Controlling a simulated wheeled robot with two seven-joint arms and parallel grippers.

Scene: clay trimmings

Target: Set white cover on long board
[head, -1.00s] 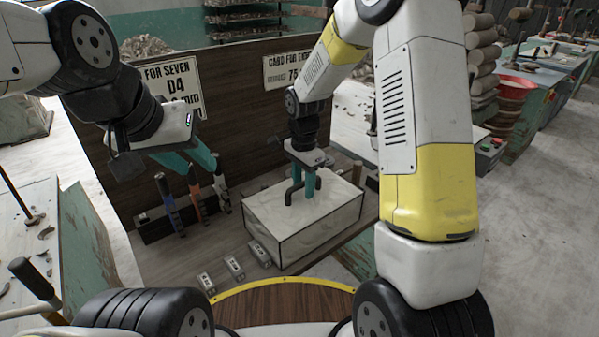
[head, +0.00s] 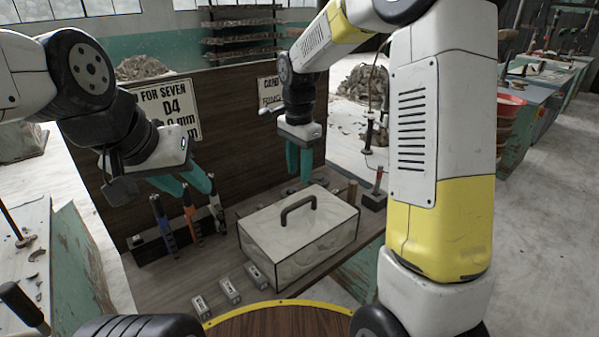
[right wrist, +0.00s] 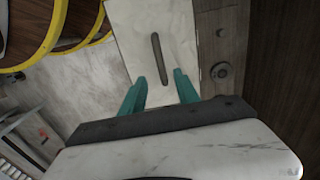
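The white cover (head: 300,238) is a marbled box with dark edges and a dark handle (head: 298,204) on top. It stands upright on the wooden worktop in the head view. Its top also shows in the right wrist view (right wrist: 135,42), with the handle (right wrist: 160,60) ahead of the fingers. My right gripper (head: 300,168) is open and empty, above and behind the cover, clear of the handle. My left gripper (head: 190,188) is open and empty, left of the cover above upright tools. I cannot make out a separate long board; the cover may hide it.
Several coloured-handled tools (head: 190,220) stand in a rack left of the cover. Small grey labelled blocks (head: 229,290) lie in front. A dark back panel (head: 235,130) with signs (head: 168,110) closes the rear. A red-handled item (head: 376,188) stands right of the cover.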

